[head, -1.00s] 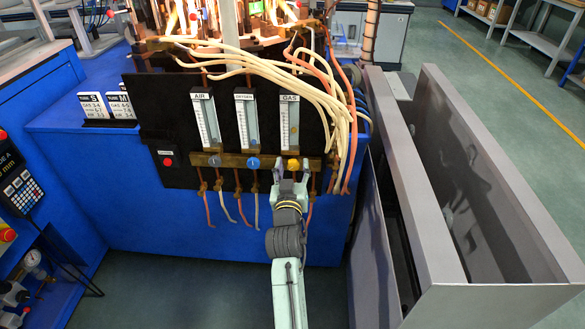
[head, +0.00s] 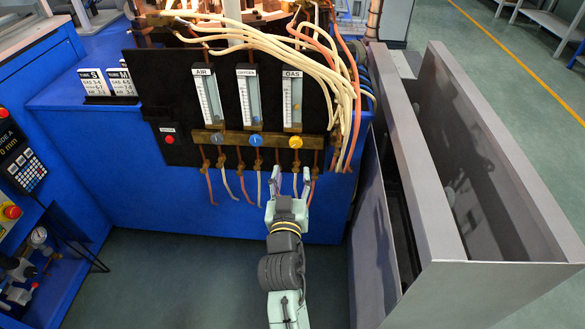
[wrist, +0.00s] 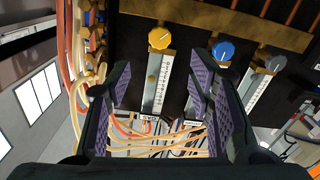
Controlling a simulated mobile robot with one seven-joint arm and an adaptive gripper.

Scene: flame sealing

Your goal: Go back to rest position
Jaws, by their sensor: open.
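My gripper (head: 287,188) is open and empty. In the head view it hangs in front of the blue machine, below the brass valve bar and apart from it. The yellow GAS knob (head: 295,142) sits above my gripper on the bar. The blue OXYGEN knob (head: 256,140) and the grey-blue AIR knob (head: 217,138) are to its left. In the wrist view the two purple-padded fingers (wrist: 165,105) stand apart, with the yellow knob (wrist: 160,37) beyond them and the blue knob (wrist: 223,49) to its right.
A grey metal enclosure (head: 410,170) stands close on the right. Cream and orange hoses (head: 325,75) loop over the black panel (head: 150,100). A control panel with a keypad (head: 27,175) is at the left. The floor (head: 170,270) left of my arm is clear.

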